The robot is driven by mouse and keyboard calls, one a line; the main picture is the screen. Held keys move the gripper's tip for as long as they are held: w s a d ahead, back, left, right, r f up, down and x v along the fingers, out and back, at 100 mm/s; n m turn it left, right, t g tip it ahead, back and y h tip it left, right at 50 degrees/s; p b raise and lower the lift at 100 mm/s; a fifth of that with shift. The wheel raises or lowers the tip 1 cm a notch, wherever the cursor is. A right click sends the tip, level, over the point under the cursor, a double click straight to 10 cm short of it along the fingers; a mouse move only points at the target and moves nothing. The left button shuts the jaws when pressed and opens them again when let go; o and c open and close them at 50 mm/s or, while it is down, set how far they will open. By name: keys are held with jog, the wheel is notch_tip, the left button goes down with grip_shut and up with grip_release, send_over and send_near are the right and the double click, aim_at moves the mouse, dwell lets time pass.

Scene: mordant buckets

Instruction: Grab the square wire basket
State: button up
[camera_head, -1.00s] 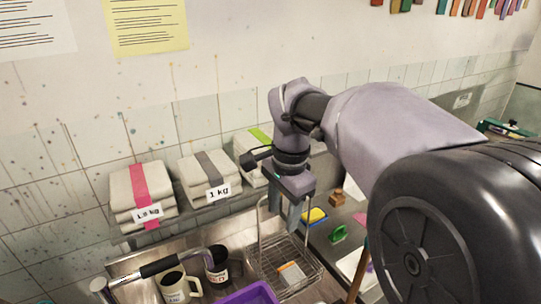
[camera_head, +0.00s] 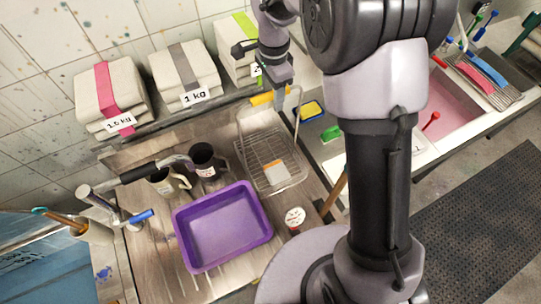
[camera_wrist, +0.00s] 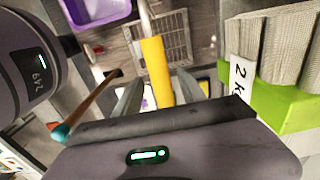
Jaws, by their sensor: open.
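The square wire basket (camera_head: 250,158) stands on the wooden surface below the wall shelf. A white-and-orange item (camera_head: 276,170) lies in it. Its tall handle has a yellow grip (camera_head: 262,99) at the top. My gripper (camera_head: 281,99) is at that grip, above the basket's back end. In the wrist view the yellow grip (camera_wrist: 155,68) lies between the two open fingers of my gripper (camera_wrist: 160,78), with the basket (camera_wrist: 178,42) beyond. I cannot tell whether either finger touches the grip.
A purple tub (camera_head: 222,225) and dark mug (camera_head: 205,163) stand left of the basket. Folded cloth stacks (camera_head: 185,72) line the shelf behind. A yellow sponge (camera_head: 311,110) and green brush (camera_head: 331,133) lie right. A patterned tin (camera_head: 295,218) stands in front.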

jog(key=f, duration=0.4)
jog(key=shift+w+a, duration=0.1)
jog(key=shift+a, duration=0.25)
jog(key=shift+s+r, duration=0.1)
jog(key=shift+s, duration=0.1)
jog(key=c, duration=0.3)
grip_shut()
dwell(0.4)
